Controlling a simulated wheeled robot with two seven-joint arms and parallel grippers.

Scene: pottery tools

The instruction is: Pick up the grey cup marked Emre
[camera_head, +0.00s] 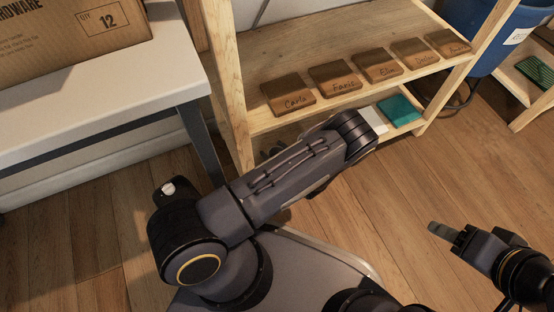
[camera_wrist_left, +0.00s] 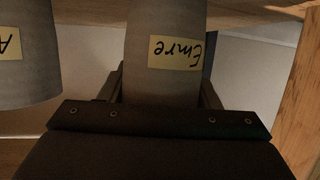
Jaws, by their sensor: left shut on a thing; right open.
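The grey cup marked Emre (camera_wrist_left: 165,55) fills the middle of the left wrist view; its yellow label reads upside down there. My left gripper (camera_wrist_left: 161,88) is shut on this cup, one finger on each side of it. In the head view I cannot make out the cup, and my left arm and the shelf cover that area. My right gripper (camera_head: 450,232) is open and empty at the right of the head view, over the floor.
A second grey cup (camera_wrist_left: 28,60), its label starting with A, stands close beside at the left. A wooden shelf (camera_head: 300,62) holds several brown named blocks, with a teal item (camera_head: 400,109) lower down. A white table (camera_head: 100,90) carries a cardboard box (camera_head: 70,45).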

